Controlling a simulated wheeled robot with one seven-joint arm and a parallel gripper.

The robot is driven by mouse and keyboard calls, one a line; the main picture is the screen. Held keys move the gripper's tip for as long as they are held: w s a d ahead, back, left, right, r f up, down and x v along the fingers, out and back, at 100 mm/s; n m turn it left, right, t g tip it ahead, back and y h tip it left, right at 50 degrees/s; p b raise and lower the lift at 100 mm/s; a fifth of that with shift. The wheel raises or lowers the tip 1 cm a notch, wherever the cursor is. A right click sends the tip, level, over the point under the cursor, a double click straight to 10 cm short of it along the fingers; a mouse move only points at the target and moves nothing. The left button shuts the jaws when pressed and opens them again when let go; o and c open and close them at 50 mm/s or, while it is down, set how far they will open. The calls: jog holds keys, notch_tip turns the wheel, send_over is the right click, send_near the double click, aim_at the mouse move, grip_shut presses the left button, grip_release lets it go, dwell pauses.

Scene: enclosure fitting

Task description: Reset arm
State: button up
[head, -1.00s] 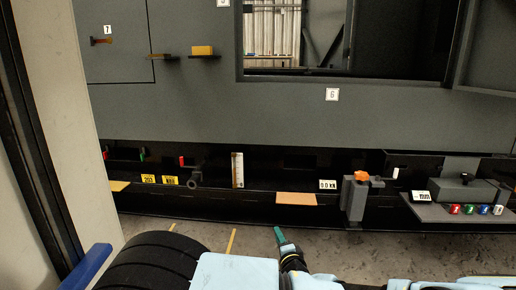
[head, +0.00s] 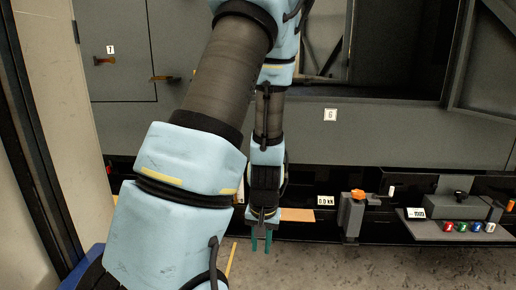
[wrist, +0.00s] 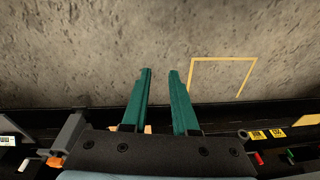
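My gripper (head: 261,244) hangs in front of the dark lower ledge of the enclosure in the head view, its green fingers pointing down at the floor. In the wrist view my gripper (wrist: 159,73) shows two green fingers with a clear gap between them. Nothing is between the fingers, so it is open and empty. Rough grey floor fills the space beyond the fingertips. My arm rises through the middle of the head view and hides part of the enclosure panel (head: 400,135) and ledge.
An orange-knobbed fixture (head: 352,212) stands on the ledge right of my gripper. Further right is a shelf (head: 425,232) with several coloured buttons. A tan plate (head: 297,214) lies beside my gripper. A yellow floor outline (wrist: 222,59) shows in the wrist view. The floor in front is open.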

jog(key=s+a+r+n+p, duration=0.15)
jog(key=a+r, duration=0.25)
jog(key=r, duration=0.5)
jog(key=s+a+r+p, duration=0.2)
jog(key=s+a+r, duration=0.15)
jog(key=r, duration=0.55)
notch_tip(320, 180, up, 36)
jog(key=w+p, duration=0.1)
jog(key=p, duration=3.6)
jog(key=shift+r+h, duration=0.2)
jog(key=shift+h, duration=0.1)
jog(key=shift+w, duration=0.1)
